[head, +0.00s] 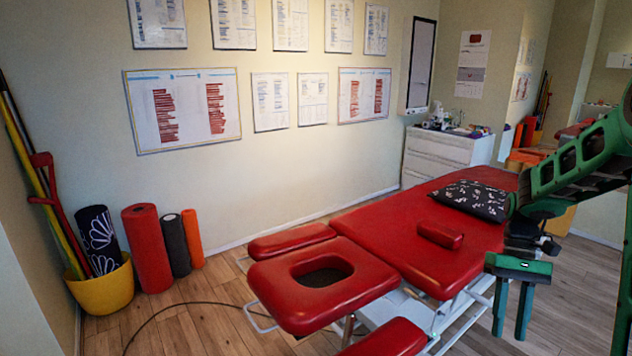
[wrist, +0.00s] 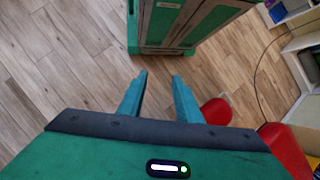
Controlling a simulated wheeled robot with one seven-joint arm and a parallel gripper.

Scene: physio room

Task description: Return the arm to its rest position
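My gripper (head: 513,310) shows at the right of the head view, green, pointing down beside the red treatment table (head: 385,238). Its two fingers are apart with nothing between them. In the wrist view my gripper (wrist: 160,82) is also open and empty, with wooden floor beyond the fingertips. My green arm reaches in from the right edge of the head view.
A patterned dark pillow (head: 470,200) and a small red bolster (head: 440,235) lie on the table. A white drawer unit (head: 440,155) stands at the back wall. A yellow bucket (head: 103,288) and upright rolls (head: 147,250) stand at left.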

